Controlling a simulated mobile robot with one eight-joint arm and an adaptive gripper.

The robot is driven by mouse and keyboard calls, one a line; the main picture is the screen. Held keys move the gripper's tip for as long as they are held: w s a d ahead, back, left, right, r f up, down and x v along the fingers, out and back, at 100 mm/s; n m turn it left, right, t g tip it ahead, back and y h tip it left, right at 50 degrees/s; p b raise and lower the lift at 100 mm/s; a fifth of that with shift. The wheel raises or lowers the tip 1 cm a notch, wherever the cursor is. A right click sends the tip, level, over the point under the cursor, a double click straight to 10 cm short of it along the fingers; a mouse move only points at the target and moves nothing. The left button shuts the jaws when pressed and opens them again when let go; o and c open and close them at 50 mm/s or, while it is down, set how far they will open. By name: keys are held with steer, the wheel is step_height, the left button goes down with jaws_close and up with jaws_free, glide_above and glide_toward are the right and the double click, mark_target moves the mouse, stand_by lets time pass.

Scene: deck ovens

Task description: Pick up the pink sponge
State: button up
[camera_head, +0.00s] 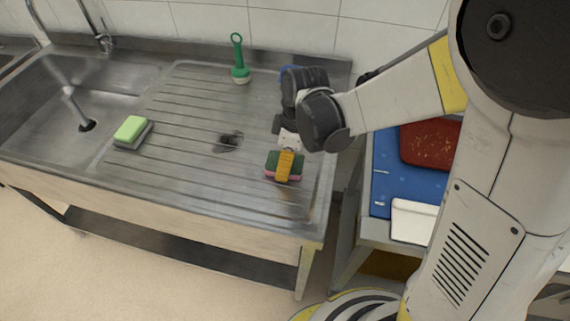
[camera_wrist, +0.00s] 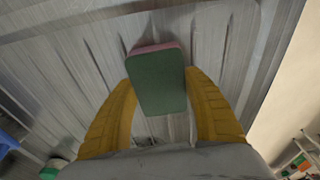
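The pink sponge (camera_head: 284,178) lies near the right end of the steel drainboard, green face up with pink showing along its lower edge. In the wrist view the sponge (camera_wrist: 158,80) is between my two yellow fingers, with a thin pink edge at its far end. My gripper (camera_head: 286,164) is right over the sponge, and one finger hides its middle in the head view. In the wrist view my gripper (camera_wrist: 160,88) has one finger close against each long side. I cannot tell whether the fingers press on it or whether it is lifted.
A light green and grey sponge (camera_head: 132,131) lies at the left by the sink basin (camera_head: 60,110). A green-handled brush (camera_head: 239,62) stands at the back. A blue surface (camera_head: 400,188) with a red-brown board (camera_head: 430,143) lies right. The drainboard's middle is mostly clear.

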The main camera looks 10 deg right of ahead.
steer(key=shift+r, duration=0.45)
step_height(320, 180, up, 4)
steer(key=p, duration=0.2)
steer(key=shift+d+p, duration=0.15)
steer(key=shift+p, duration=0.15)
steer(key=d+r+p, duration=0.3)
steer(key=d+r, duration=0.3)
steer(key=d, duration=0.5)
steer(key=shift+s+d, duration=0.15)
steer(key=shift+d, duration=0.05)
